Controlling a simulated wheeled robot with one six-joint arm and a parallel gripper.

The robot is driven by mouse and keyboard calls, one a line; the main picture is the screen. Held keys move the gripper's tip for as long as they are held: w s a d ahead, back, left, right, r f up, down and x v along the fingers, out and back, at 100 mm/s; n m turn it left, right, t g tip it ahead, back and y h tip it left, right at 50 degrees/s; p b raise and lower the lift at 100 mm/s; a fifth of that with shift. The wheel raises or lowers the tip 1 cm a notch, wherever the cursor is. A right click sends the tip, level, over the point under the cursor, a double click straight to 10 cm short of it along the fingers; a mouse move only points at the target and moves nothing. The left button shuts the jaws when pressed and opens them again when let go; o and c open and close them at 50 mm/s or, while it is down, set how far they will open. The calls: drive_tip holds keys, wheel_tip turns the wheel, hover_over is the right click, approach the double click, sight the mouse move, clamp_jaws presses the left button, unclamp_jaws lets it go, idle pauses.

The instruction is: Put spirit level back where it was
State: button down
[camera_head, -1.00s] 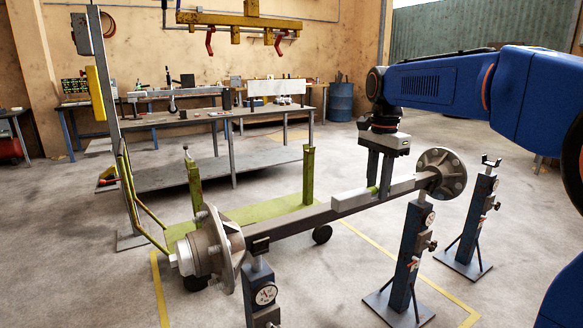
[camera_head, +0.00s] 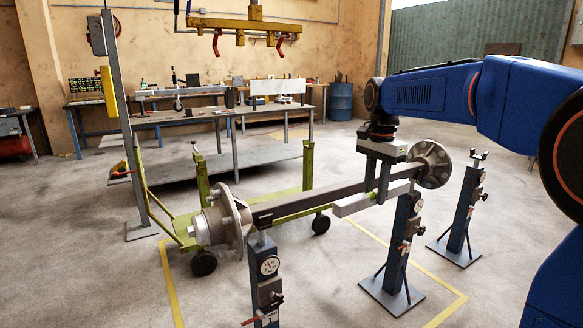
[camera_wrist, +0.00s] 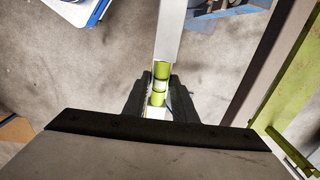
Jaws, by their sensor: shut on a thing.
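The spirit level (camera_head: 352,204) is a pale grey bar with a green middle part. In the wrist view it (camera_wrist: 172,35) runs up between the fingers, with its yellow-green vial (camera_wrist: 159,82) at the grip. My gripper (camera_head: 377,192) points down and is shut on the level near its middle; the fingers also show in the wrist view (camera_wrist: 158,105). The level is held in the air in front of the axle beam (camera_head: 300,203), roughly parallel to it.
The axle has a hub at its left end (camera_head: 222,222) and another at its right end (camera_head: 430,164). Blue stands (camera_head: 403,245) are close below the level. A green trolley (camera_head: 308,165) is behind the axle. A long workbench (camera_head: 190,116) stands farther back.

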drive_tip(key=w+d+f+n, duration=0.25)
drive_tip(key=w+f, duration=0.35)
drive_tip(key=f, duration=0.6)
drive_tip(key=w+d+f+n, duration=0.25)
drive_tip(key=w+f, duration=0.35)
drive_tip(key=f, duration=0.7)
drive_tip(key=w+d+f+n, duration=0.1)
drive_tip(key=w+f+n, duration=0.35)
drive_tip(key=f, duration=0.75)
drive_tip(key=s+f+n, duration=0.1)
drive_tip(key=s+f, duration=0.3)
drive_tip(key=f, duration=0.7)
drive_tip(key=s+f+n, duration=0.1)
drive_tip(key=s+f, duration=0.3)
drive_tip(key=f, duration=0.7)
drive_tip(key=shift+s, duration=0.35)
drive_tip(key=shift+d+f, duration=0.1)
